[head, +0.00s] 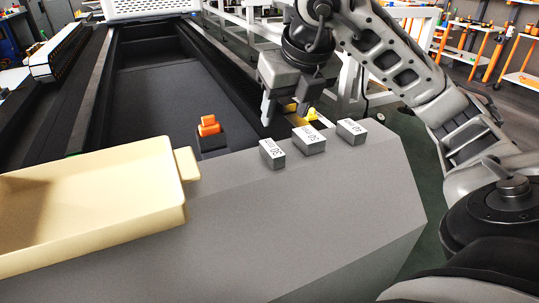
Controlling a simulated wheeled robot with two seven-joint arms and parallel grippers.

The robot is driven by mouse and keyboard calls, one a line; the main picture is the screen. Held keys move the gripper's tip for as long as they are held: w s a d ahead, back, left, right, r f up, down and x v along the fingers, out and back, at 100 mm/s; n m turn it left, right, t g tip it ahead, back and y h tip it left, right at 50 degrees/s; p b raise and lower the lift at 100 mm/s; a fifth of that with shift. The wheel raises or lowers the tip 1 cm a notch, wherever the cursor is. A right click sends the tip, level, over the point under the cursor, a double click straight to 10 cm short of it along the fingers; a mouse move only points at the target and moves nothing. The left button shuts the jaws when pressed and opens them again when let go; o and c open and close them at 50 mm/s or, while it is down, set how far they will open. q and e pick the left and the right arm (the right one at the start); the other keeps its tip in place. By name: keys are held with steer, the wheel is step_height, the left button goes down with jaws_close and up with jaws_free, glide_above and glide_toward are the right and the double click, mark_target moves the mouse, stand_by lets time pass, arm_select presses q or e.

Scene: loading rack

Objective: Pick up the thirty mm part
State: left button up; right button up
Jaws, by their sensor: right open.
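Three small grey blocks with white label tops stand in a row on the grey slanted-sided block surface. The left block (272,153) seems to read 30 mm, which makes it the thirty mm part. The middle block (309,140) has a label I cannot read surely. The right block (352,131) seems to read 40 mm. My right gripper (284,112) is open and empty, its fingers pointing down behind and above the left and middle blocks, apart from them. My left gripper is not in view.
A cream tray (182,213) sits at the left on the grey surface (310,220). An orange piece (209,125) on a dark mount and a yellow piece (311,114) are at the far edge. A dark machine bed (165,85) lies behind. The front surface is clear.

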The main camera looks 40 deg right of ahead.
mark_target(273, 149)
steer(key=x, duration=0.7)
steer(key=shift+w+f+b, duration=0.15)
steer(key=shift+f+b, duration=0.2)
steer(key=x, duration=0.5)
steer(key=shift+w+d+f, duration=0.15)
steer(key=shift+w+d, duration=0.15)
steer(key=c, duration=1.1)
